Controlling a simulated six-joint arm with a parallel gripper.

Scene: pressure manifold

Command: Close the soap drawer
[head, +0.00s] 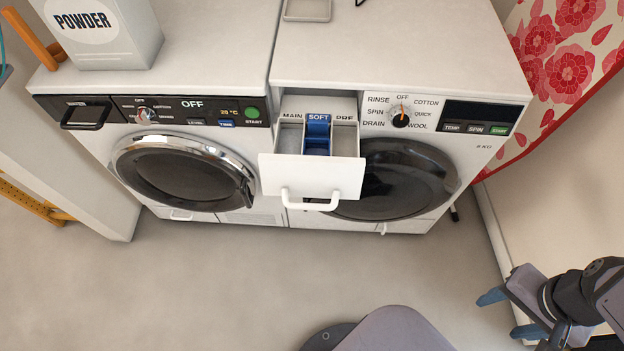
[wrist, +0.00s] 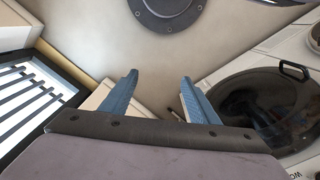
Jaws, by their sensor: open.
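The soap drawer (head: 313,175) of the right washing machine (head: 385,70) is pulled out in the head view. It is white, with a white bar handle (head: 310,203) on its front. Its compartments read MAIN, SOFT and PRE; the middle one holds a blue insert (head: 317,135). My gripper (head: 507,314) is at the lower right, well apart from the drawer. Its blue fingers are spread with nothing between them, as the wrist view (wrist: 158,82) also shows. The wrist view shows the dark round door (wrist: 265,110) of a machine at the right; I cannot make out the drawer there.
A left washing machine (head: 180,165) with a black-handled drawer (head: 86,115) stands beside it. A powder box (head: 105,38) and a shallow tray (head: 307,9) sit on top. A floral cloth (head: 570,70) hangs at the right. The floor (head: 230,280) in front is clear.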

